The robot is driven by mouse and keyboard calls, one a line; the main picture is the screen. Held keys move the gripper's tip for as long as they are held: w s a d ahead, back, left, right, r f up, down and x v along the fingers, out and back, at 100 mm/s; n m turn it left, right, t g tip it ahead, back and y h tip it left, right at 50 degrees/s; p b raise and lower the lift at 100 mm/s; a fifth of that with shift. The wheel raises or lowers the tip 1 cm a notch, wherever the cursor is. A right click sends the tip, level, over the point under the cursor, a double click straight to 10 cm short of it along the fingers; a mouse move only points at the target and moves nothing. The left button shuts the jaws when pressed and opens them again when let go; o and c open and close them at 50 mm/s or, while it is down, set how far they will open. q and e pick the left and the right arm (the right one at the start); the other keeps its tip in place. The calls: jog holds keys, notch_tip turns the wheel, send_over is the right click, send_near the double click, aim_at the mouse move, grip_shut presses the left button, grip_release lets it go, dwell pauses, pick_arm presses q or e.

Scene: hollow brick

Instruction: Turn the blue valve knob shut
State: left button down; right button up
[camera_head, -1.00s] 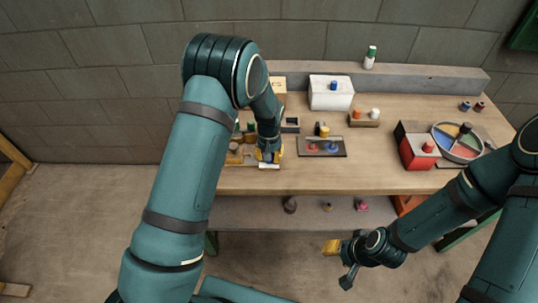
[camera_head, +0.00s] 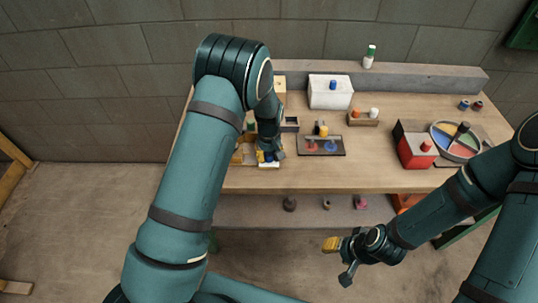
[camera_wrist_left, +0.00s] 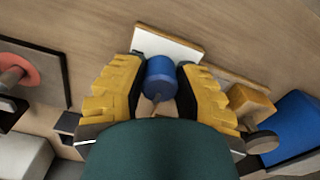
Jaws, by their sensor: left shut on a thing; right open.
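A dark panel (camera_head: 338,153) on the bench carries a red knob (camera_head: 311,147) and a blue knob (camera_head: 331,147), with a yellow-topped post (camera_head: 323,130) behind. In the left wrist view the panel's red knob (camera_wrist_left: 15,72) shows at the left edge; the panel's blue knob is outside that view. My left gripper (camera_head: 267,156) is left of the panel near the bench's front edge. Its yellow fingers are shut on a blue cylinder (camera_wrist_left: 160,78) beside a white plate (camera_wrist_left: 167,46). My right gripper (camera_head: 338,259) is open and empty, in front of the bench.
A wooden tray (camera_head: 243,153) lies by my left gripper. A white box (camera_head: 331,95) and a small stand with orange and white pegs (camera_head: 363,121) are behind the panel. A red box (camera_head: 416,151) and a coloured dial (camera_head: 456,141) stand right. Bench between panel and red box is clear.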

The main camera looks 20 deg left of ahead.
aim_at(269, 154)
pick_arm(q)
jog(key=shift+s+f, duration=0.15)
jog(key=c, duration=0.6)
grip_release()
jog(key=shift+r, duration=0.4)
notch_tip(269, 154, up, 11)
jog(key=shift+r, duration=0.15)
